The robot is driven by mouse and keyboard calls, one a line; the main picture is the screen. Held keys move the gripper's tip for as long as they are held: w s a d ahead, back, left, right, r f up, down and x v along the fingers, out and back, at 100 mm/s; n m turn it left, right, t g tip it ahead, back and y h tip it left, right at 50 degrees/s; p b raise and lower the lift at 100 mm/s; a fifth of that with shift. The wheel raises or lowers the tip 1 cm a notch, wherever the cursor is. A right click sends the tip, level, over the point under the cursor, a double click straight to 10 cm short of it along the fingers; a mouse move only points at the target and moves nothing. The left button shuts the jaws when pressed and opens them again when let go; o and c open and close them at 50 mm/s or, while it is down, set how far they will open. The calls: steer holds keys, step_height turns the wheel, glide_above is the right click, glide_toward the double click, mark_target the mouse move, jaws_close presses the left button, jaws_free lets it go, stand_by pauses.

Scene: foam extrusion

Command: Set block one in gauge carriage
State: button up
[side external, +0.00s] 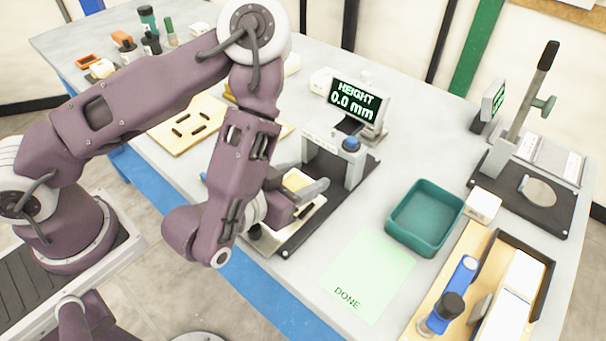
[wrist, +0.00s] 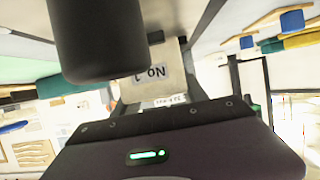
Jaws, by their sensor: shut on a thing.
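Block one (side external: 296,181) is a pale cream block. The height gauge (side external: 340,142) has a white frame, a blue knob and a black base. Its display (side external: 356,98) reads "HEIGHT 0.0 mm". A light metal carriage plate (side external: 307,218) lies on the base below my gripper, partly hidden by my arm. I cannot tell whether the block touches it.
A green "DONE" mat (side external: 368,275) and an empty teal tray (side external: 425,215) lie right of the gauge. A wooden board with slots (side external: 190,125) is to the left. A black-based lever stand (side external: 515,165) and a wooden tray with blue tool (side external: 455,290) are at right.

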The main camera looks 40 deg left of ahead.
steer(key=shift+f, duration=0.1)
steer(key=o, duration=1.4)
steer(key=shift+o, duration=0.2)
